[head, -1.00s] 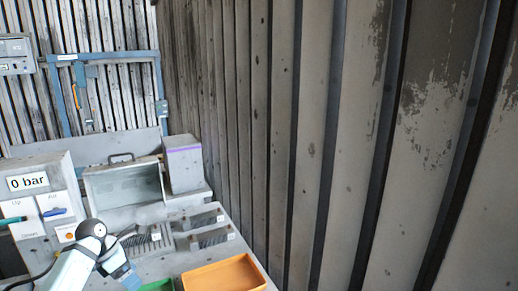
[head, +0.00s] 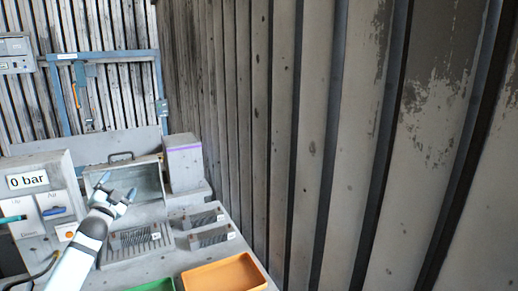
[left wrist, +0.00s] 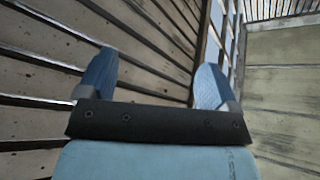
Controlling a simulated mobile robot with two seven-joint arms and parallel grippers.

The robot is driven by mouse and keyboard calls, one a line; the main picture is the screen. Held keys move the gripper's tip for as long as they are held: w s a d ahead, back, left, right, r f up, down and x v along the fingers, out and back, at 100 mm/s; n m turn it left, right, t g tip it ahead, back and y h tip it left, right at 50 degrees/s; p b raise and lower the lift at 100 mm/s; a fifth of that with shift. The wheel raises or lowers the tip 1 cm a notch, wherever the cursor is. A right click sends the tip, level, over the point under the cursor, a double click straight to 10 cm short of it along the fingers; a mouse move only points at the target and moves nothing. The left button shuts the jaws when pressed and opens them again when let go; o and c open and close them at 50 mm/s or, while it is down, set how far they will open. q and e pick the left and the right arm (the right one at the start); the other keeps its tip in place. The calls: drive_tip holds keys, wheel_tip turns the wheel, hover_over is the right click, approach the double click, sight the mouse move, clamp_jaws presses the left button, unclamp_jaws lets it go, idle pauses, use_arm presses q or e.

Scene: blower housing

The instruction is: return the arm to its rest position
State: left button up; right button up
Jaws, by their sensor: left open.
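My left gripper (head: 120,186) is in the head view at lower left. Its arm comes up from the bottom left edge, and its fingers are raised in front of the open grey housing box (head: 150,178). In the left wrist view, the two blue fingers (left wrist: 152,82) stand wide apart with nothing between them. Beyond them that view shows slatted wall panels. My right gripper is in neither view.
A box marked "0 bar" (head: 27,182) with switches stands at left. A slotted rack (head: 136,242), two small dark-slotted blocks (head: 211,238), an orange tray (head: 224,274) and a green tray (head: 152,286) are on the bench. A slatted wall (head: 300,140) fills the right.

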use_arm(q)
wheel_tip(320, 180, down, 5)
drive_tip(key=a+n+g+y, duration=0.2)
drive_tip(key=n+g, duration=0.2)
drive_tip(key=n, duration=0.3)
drive_tip(key=s+d+f+g+h, duration=0.1)
drive_tip(key=s+d+f, duration=0.3)
drive_tip(key=s+f, duration=0.2)
drive_tip(key=s+d+f+g+h, duration=0.1)
drive_tip(key=s+d+f, duration=0.3)
drive_tip(key=f, duration=0.5)
drive_tip(key=s+d+f+m+h, duration=0.1)
drive_tip(key=s+d+f, duration=0.4)
drive_tip(key=s+f, duration=0.2)
drive_tip(key=shift+s+f+g, duration=0.35)
drive_tip(key=shift+g, duration=0.05)
drive_tip(key=s+d+f+g, duration=0.1)
drive_tip(key=s+d+f, duration=0.2)
drive_tip(key=s, duration=0.7)
drive_tip(key=s+d+f+g+h, duration=0.1)
drive_tip(key=s+d+f, duration=0.2)
drive_tip(key=s, duration=0.7)
drive_tip(key=s+d+f+n+g+h, duration=0.1)
drive_tip(key=s+d+f, duration=0.2)
drive_tip(key=s+d, duration=0.3)
drive_tip(key=s, duration=0.5)
drive_tip(key=shift+g, duration=0.3)
